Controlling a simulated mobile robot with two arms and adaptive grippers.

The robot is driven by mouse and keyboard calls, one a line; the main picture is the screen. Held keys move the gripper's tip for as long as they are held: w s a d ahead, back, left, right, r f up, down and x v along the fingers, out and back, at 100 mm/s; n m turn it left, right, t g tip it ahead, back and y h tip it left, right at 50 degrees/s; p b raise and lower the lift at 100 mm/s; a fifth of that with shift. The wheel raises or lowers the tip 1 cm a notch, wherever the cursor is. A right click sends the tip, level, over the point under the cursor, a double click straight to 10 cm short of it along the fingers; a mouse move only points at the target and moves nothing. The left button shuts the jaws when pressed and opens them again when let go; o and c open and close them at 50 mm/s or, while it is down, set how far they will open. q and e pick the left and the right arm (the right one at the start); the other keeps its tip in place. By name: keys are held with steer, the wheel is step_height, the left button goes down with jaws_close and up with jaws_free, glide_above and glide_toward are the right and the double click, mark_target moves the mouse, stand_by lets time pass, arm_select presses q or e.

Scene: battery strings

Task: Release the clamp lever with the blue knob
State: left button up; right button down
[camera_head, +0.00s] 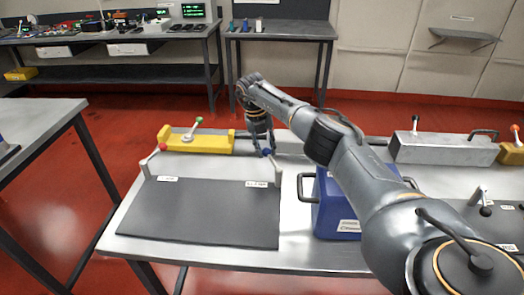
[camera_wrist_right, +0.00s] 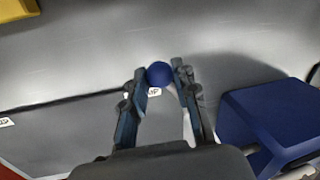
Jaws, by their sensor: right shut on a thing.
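The clamp lever with the blue knob (camera_head: 266,152) stands at the far right corner of the dark grey mat (camera_head: 200,222) on the metal table. My right gripper (camera_head: 262,148) reaches down to it from above. In the right wrist view the blue knob (camera_wrist_right: 159,74) sits between the two fingertips of my right gripper (camera_wrist_right: 160,80), which are shut on it. The lever's shaft shows as a pale strip below the knob. A label beside the knob is partly hidden. My left gripper is not in view.
A lever with a red knob (camera_head: 162,147) stands at the mat's far left corner. A yellow block with a green-knobbed lever (camera_head: 198,141) lies behind the mat. A blue box with handles (camera_head: 325,210) stands right of the mat, partly behind my arm. A grey block (camera_head: 445,150) sits farther right.

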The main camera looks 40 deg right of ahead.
steer(key=shift+d+r+m, duration=0.1)
steer(key=shift+d+m, duration=0.2)
steer(key=shift+d, duration=0.05)
steer(key=c, duration=1)
jaws_free()
steer(key=shift+s+d, duration=0.1)
steer(key=shift+d, duration=0.05)
steer(key=shift+a+r, duration=0.25)
steer(key=shift+r, duration=0.15)
steer(key=r, duration=0.3)
steer(key=a+r, duration=0.1)
steer(key=r, duration=0.3)
steer(key=w+r, duration=0.1)
steer(key=r, duration=0.2)
steer(key=shift+w+a+r, duration=0.1)
steer(key=shift+a+r, duration=0.1)
steer(key=shift+r, duration=0.2)
steer(key=shift+f, duration=0.1)
